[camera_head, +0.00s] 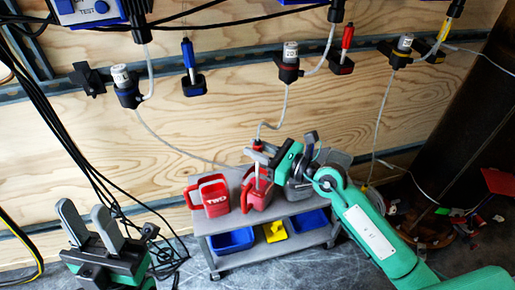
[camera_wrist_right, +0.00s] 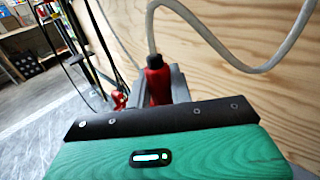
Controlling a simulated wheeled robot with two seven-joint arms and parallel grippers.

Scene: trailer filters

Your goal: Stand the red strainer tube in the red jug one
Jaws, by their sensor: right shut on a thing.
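The red strainer tube (camera_wrist_right: 155,84) is upright between the grey fingers of my right gripper in the right wrist view, with a white hose at its top. In the head view, my right gripper (camera_head: 260,154) is shut on it above the middle red jug (camera_head: 258,196). A thin grey shaft (camera_head: 257,176) runs down from the gripper to that jug; its lower end is hidden. I cannot read this jug's number. Another red jug (camera_head: 214,200), marked TWO, stands at its left. My left gripper (camera_head: 90,222) is open and empty, left of the cart.
The jugs stand on a grey cart (camera_head: 205,222), with a grey jug (camera_head: 297,190) at the right. Blue bins (camera_head: 232,240) and a yellow bin (camera_head: 275,232) are on the lower shelf. White hoses hang from the plywood wall (camera_head: 225,110). Black cables hang at the left.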

